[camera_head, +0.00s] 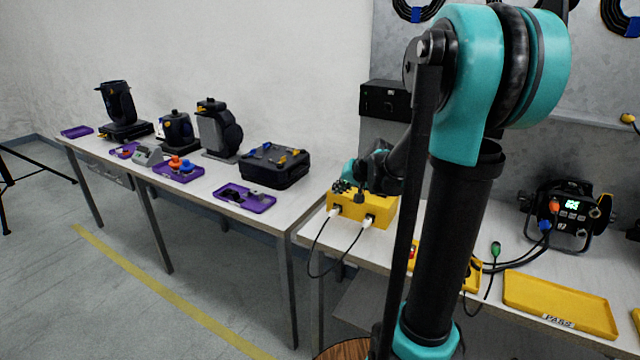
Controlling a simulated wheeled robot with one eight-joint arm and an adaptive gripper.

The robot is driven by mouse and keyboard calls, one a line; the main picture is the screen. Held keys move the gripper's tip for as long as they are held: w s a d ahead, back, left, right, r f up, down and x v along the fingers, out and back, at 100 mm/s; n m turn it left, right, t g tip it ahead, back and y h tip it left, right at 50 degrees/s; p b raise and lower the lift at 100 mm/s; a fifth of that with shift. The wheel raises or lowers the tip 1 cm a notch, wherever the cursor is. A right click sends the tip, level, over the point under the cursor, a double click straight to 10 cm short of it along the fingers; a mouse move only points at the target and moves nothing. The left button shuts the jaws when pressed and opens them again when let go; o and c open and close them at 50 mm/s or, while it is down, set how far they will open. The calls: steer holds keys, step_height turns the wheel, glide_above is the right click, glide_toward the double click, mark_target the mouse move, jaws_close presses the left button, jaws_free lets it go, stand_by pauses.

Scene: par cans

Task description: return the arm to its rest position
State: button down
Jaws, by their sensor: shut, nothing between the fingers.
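My teal and black arm rises through the right half of the head view and folds back to the left. My gripper (350,190) is at the far end of the arm, over the yellow box (362,208) on the near bench, and looks small from here. It is shut and empty. I cannot tell whether it touches the box or hovers above it. Part of the wrist is hidden behind my arm's black links.
White plugs and black cables hang from the yellow box. A par can (562,215) with a lit display stands right of my arm, behind a yellow PASS tray (560,304). A long table (210,205) on the left holds stage lights, a black case (275,164) and purple trays.

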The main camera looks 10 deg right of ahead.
steer(key=s+d+f+n+g+h, duration=0.1)
steer(key=s+f, duration=0.3)
steer(key=s, duration=0.5)
steer(key=s+d+f+n+g+h, duration=0.1)
steer(key=s+f, duration=0.2)
steer(key=s, duration=0.7)
steer(key=s+d+f+g+h, duration=0.1)
steer(key=s+f, duration=0.3)
steer(key=s, duration=0.5)
steer(key=shift+s+d+f+n+h, duration=0.2)
steer(key=shift+d+f+n+h, duration=0.2)
steer(key=shift+h, duration=0.2)
